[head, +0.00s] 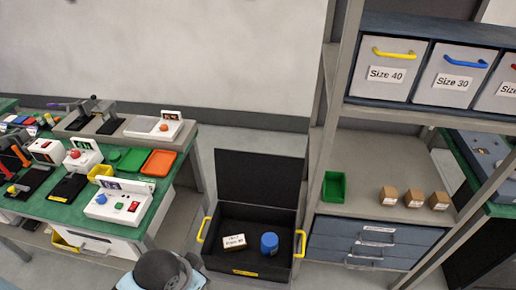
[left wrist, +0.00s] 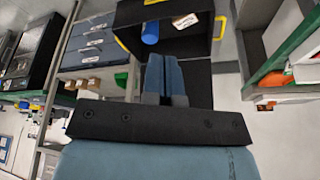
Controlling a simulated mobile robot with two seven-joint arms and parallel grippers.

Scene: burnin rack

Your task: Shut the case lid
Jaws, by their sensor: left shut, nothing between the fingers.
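The black case (head: 225,268) stands on the floor with its lid (head: 260,175) raised upright at its back edge. A white labelled box (head: 234,242) and a blue cylinder (head: 269,243) lie inside. In the left wrist view, the open case (left wrist: 180,47) is at the top, with the blue cylinder (left wrist: 150,33) and white box (left wrist: 186,20) visible. My left gripper (left wrist: 166,60) is shut and empty, its fingers pointing towards the case. It covers part of the dark lid (left wrist: 197,75); I cannot tell whether it touches. My right gripper is not in view.
A green-topped bench (head: 60,212) with devices and trays stands left of the case. A shelf rack (head: 322,160) with grey drawers (head: 365,243), a green bin (head: 334,187) and small brown boxes stands right. Yellow handles (head: 203,229) stick out at the case's sides.

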